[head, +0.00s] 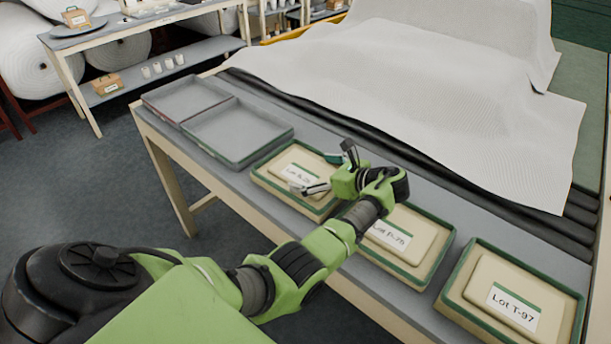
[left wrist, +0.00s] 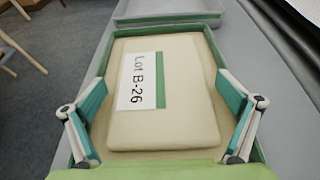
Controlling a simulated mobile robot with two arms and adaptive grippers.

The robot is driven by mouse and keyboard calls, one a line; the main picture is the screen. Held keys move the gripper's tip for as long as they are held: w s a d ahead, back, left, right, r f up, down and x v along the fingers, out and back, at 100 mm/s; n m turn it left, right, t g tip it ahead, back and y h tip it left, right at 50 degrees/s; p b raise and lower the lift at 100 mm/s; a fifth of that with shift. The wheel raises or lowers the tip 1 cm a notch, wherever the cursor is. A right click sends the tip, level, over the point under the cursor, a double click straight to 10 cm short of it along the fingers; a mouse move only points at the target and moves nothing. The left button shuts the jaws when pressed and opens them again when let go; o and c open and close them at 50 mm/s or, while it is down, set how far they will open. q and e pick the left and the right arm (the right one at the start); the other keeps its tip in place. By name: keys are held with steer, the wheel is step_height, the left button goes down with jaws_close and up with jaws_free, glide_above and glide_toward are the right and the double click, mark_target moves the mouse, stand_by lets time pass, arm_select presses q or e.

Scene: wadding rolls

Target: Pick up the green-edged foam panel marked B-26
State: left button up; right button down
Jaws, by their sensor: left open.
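The cream foam panel marked Lot B-26 (left wrist: 185,110) lies flat in a shallow green-rimmed tray in the left wrist view, its white label with a green strip facing up. In the head view the same panel (head: 299,165) is on the table, partly hidden by my left gripper (head: 325,172). That gripper is open and empty above the panel's near right part. In the left wrist view its teal-padded fingers (left wrist: 162,95) stand apart, one to each side of the panel, with no visible contact. My right gripper is not in view.
Panels marked P-76 (head: 395,250) and T-97 (head: 530,290) sit in green-rimmed trays to the right. Empty trays (head: 237,130) stand to the left. White wadding (head: 420,90) covers the rollers behind. Shelving (head: 150,40) stands at the back left.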

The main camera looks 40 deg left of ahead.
arm_select(q)
steer(key=c, duration=1)
steer(key=shift+r, duration=0.1)
